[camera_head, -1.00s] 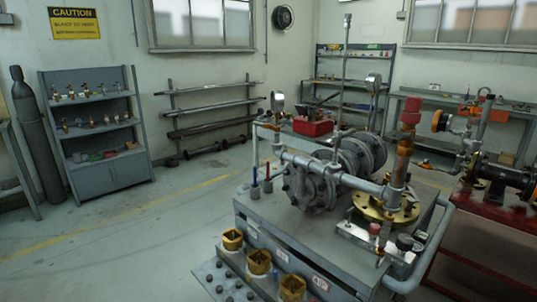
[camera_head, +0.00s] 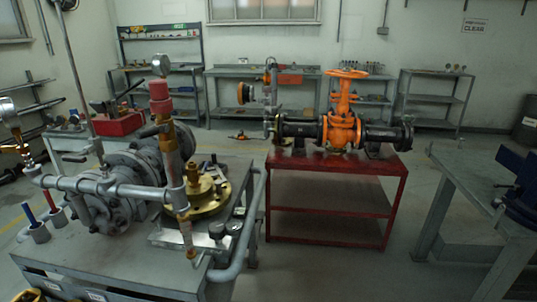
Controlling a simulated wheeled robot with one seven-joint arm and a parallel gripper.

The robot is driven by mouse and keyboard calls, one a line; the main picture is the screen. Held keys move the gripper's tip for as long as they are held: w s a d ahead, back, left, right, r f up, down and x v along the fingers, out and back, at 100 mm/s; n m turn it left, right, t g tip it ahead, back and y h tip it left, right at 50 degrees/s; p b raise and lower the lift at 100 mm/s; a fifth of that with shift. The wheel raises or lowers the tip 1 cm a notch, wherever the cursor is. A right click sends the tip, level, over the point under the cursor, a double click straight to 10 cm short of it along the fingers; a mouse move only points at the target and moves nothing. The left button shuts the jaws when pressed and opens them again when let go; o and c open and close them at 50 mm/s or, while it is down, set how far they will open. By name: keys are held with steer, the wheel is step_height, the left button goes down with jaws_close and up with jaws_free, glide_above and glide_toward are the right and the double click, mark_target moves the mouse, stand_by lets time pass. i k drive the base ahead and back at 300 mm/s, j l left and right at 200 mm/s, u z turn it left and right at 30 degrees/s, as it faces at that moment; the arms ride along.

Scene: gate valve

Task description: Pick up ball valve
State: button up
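I cannot single out a ball valve for sure in this view. A large orange valve with a handwheel (camera_head: 341,125) sits in a black pipe on a red table, right of centre. A small brass fitting (camera_head: 192,178) stands near a brass flange (camera_head: 208,197) on the grey cart at left. Small fittings on the back shelves are too small to tell apart. My gripper is not in view.
The grey cart (camera_head: 125,258) with a pump and pipes fills the near left. The red table (camera_head: 335,182) stands beyond it. A grey workbench (camera_head: 470,185) with a blue vise (camera_head: 522,185) is at right. Floor (camera_head: 405,250) is open between the red table and the workbench.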

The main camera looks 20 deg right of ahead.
mark_target(193, 172)
steer(key=i+j+z, duration=0.2)
steer(key=j+z, duration=0.2)
steer(key=i+j+z, duration=0.1)
steer(key=j+z, duration=0.65)
steer(key=j, duration=0.2)
steer(key=j+z, duration=0.15)
steer(key=j, duration=1.6)
steer(key=j+z, duration=0.2)
steer(key=j, duration=1.6)
steer(key=k, duration=0.05)
